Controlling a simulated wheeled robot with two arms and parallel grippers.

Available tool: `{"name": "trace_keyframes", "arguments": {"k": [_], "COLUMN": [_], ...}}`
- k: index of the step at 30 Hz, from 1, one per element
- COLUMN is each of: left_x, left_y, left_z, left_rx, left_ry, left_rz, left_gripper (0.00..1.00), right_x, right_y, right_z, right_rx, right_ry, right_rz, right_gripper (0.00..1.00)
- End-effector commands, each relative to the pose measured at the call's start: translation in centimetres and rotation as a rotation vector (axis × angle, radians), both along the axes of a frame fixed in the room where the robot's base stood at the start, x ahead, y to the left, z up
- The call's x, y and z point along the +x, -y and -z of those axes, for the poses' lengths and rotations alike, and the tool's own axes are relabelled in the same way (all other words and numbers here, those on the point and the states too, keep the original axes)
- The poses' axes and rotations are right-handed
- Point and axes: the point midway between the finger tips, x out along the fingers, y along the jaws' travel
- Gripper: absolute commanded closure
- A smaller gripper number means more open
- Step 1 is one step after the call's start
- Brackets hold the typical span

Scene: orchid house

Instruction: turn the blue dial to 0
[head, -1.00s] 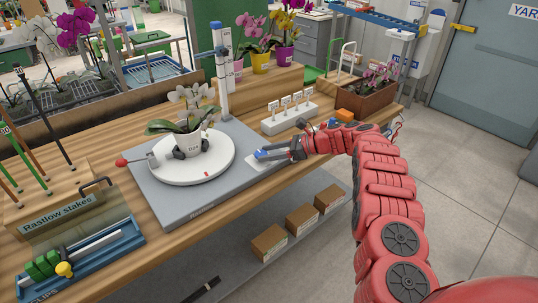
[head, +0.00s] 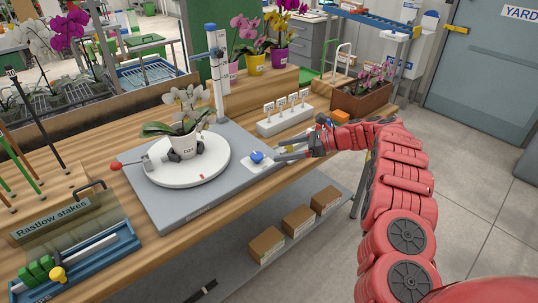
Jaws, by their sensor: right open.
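The blue dial (head: 257,156) sits on a small pale plate (head: 259,164) at the right edge of the grey base board (head: 210,203). My right gripper (head: 276,156) is open, just to the right of the dial, its fingers pointing left toward it. The fingers look apart from the dial, with a narrow gap. The dial's markings are too small to read. On the board, a white round turntable (head: 160,178) carries a potted white orchid (head: 184,143). My left gripper is not in view.
A grey post with a blue cap (head: 217,75) stands behind the turntable. A white rack of labels (head: 285,120) and a planter (head: 363,98) stand farther right. A blue tray (head: 85,260) and a stakes stand (head: 52,222) are at the left.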

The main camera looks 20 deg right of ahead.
Motion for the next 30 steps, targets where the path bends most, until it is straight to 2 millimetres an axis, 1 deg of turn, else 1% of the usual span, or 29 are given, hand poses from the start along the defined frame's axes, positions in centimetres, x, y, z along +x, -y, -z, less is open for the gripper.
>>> {"name": "trace_keyframes", "arguments": {"k": [1,6,9,13,18,25,26,28,29,30], "left_x": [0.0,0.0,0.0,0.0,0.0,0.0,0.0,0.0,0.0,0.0], "left_y": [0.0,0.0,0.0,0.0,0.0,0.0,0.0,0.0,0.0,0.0], "left_z": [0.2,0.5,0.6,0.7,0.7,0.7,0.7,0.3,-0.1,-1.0], "left_rx": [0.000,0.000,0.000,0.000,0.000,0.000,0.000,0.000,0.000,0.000], "left_ry": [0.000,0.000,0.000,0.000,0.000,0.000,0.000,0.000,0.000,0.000], "left_rz": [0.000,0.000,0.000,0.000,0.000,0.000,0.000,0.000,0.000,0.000], "left_gripper": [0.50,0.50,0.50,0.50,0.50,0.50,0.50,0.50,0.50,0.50], "right_x": [-0.6,-2.8,-3.8,-4.6,-5.1,-5.1,-5.1,-5.1,-5.1,-5.1], "right_y": [1.1,4.7,6.2,7.6,8.1,8.1,8.1,7.9,7.7,7.1], "right_z": [-0.5,-2.0,-2.8,-3.5,-3.8,-3.9,-3.9,-4.0,-4.1,-4.2], "right_rx": [0.001,-0.001,-0.003,-0.002,0.001,0.001,0.001,-0.008,-0.021,-0.047], "right_ry": [0.002,0.001,0.000,0.001,-0.001,-0.002,-0.002,-0.004,-0.006,-0.010], "right_rz": [0.001,0.001,0.001,0.001,-0.001,-0.002,-0.002,-0.011,-0.022,-0.045], "right_gripper": [0.18,0.18,0.18,0.18,0.18,0.18,0.16,0.16,0.16,0.16]}}
